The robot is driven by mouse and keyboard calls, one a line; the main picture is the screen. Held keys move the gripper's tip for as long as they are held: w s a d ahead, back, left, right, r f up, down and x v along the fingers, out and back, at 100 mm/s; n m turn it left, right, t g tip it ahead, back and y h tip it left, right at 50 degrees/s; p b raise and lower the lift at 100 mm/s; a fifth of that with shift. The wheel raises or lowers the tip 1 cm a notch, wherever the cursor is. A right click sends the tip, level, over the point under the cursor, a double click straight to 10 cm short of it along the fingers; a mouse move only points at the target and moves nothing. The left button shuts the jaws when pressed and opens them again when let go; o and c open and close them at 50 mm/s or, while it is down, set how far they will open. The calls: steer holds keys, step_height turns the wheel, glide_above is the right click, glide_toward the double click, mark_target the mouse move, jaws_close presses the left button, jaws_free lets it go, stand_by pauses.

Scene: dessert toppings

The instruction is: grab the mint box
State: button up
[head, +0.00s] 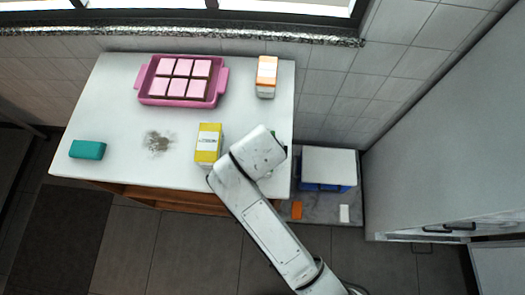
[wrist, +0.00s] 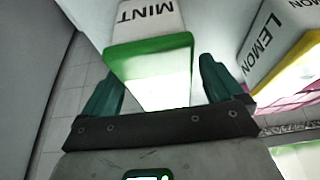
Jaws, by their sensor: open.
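The mint box (wrist: 150,48) fills the upper middle of the wrist view, with a white label reading MINT and a green band. My gripper (wrist: 161,70) is open, with one dark green finger on each side of the box. The fingers look apart from the box; I cannot tell how far it reaches between them. In the head view my arm covers the gripper and nearly all of the mint box; only small green bits show beside the arm's end.
The yellow lemon box (head: 208,143) stands close by on the white table (head: 120,103) and also shows in the wrist view (wrist: 285,62).

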steer(key=shift+f, duration=0.25)
stand_by(0.5)
steer(key=c, duration=1.3)
steer(key=shift+r, duration=0.15)
